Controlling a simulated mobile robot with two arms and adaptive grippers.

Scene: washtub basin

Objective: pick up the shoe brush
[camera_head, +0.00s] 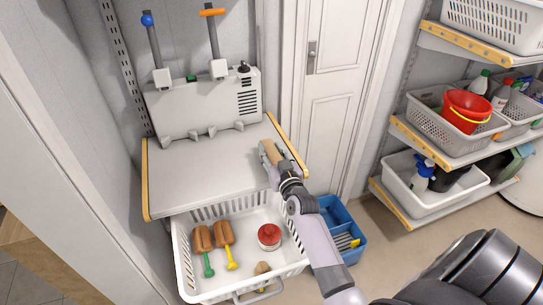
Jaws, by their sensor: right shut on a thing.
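A tan wooden brush (269,149), which looks like the shoe brush, is at the right end of the grey bench top (200,180). My right gripper (273,163) is shut on it, with my arm reaching in from the lower right. The gripper hides part of the brush, and I cannot tell whether the brush touches the bench top or is just above it. My left gripper is not in view.
Below the bench, a white basket (183,267) holds two brown brushes (213,236) with green and yellow handles and a red-topped tin (269,235). A blue crate (339,216) stands right of it. Shelves with baskets and a red bucket (466,108) are at the right. Most of the bench top is clear.

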